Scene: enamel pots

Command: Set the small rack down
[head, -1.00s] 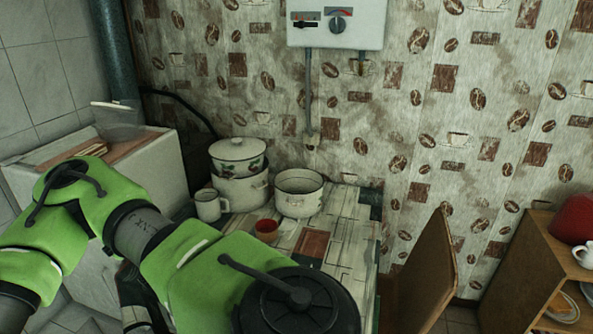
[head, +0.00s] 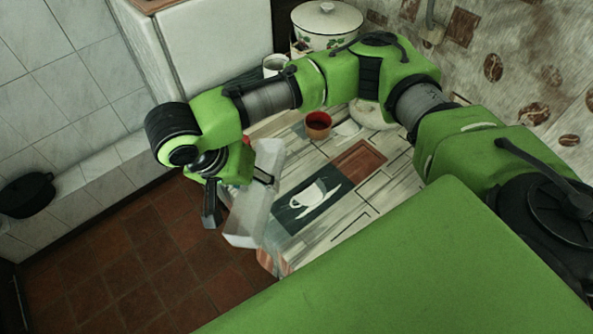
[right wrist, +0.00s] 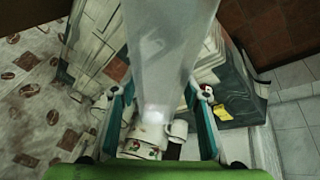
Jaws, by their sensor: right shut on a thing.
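The small rack (head: 258,205) looks like a pale, translucent, angular piece. My right gripper (head: 237,188) is shut on it and holds it tilted at the left edge of the patterned table (head: 395,185). In the head view the rack overlaps both the table edge and the floor; I cannot tell whether it touches the table. In the right wrist view the rack (right wrist: 165,45) runs up between the two fingers and hides much of what lies behind. My left gripper is not in view.
Another pot is mostly hidden behind my arm. A white cabinet (head: 215,50) is at the back left. The table around the cup picture (head: 310,203) is clear. A dark pan (head: 27,193) is at far left.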

